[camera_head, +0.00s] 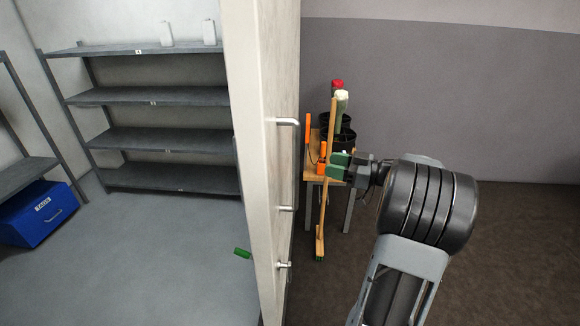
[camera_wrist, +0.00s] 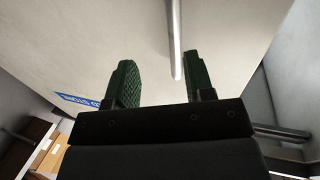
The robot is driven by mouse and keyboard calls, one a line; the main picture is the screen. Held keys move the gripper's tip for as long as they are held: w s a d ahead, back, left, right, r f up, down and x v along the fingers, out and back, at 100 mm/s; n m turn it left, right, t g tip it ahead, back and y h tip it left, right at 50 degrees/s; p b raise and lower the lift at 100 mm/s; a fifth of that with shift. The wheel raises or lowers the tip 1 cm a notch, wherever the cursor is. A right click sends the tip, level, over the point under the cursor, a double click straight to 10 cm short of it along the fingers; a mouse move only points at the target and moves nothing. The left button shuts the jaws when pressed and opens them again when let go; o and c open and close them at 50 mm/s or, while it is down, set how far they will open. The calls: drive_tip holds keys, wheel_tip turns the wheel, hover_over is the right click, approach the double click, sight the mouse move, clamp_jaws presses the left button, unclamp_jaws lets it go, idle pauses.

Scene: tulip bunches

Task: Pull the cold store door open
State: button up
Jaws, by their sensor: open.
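The cold store door (camera_head: 272,60) shows nearly edge-on in the head view, standing open beside the shelved room. Its long metal bar handle (camera_head: 297,165) is on the right face. My gripper (camera_head: 338,165), with green fingers, is to the right of the handle and looks apart from it. In the wrist view the open gripper (camera_wrist: 158,82) faces the pale door face (camera_wrist: 90,35). The handle bar (camera_wrist: 176,45) runs down between the two fingers, closer to the right one. How deep it sits between them is unclear.
The room at left has grey shelves (camera_head: 155,140), a blue box (camera_head: 40,215) and a green item (camera_head: 242,253) on the floor. Behind my gripper is a wooden table (camera_head: 318,180) with black buckets (camera_head: 347,138). The brown floor (camera_head: 510,250) at right is clear.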

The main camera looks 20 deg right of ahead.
drive_tip(key=w+a+g+y+p, duration=0.1)
drive_tip(key=w+a+p, duration=0.1)
drive_tip(key=w+a, duration=0.5)
drive_tip(key=a, duration=0.3)
drive_tip(key=shift+w+a+f, duration=0.15)
drive_tip(key=shift+w+f, duration=0.05)
drive_tip(key=shift+f, duration=0.15)
clamp_jaws()
idle(0.3)
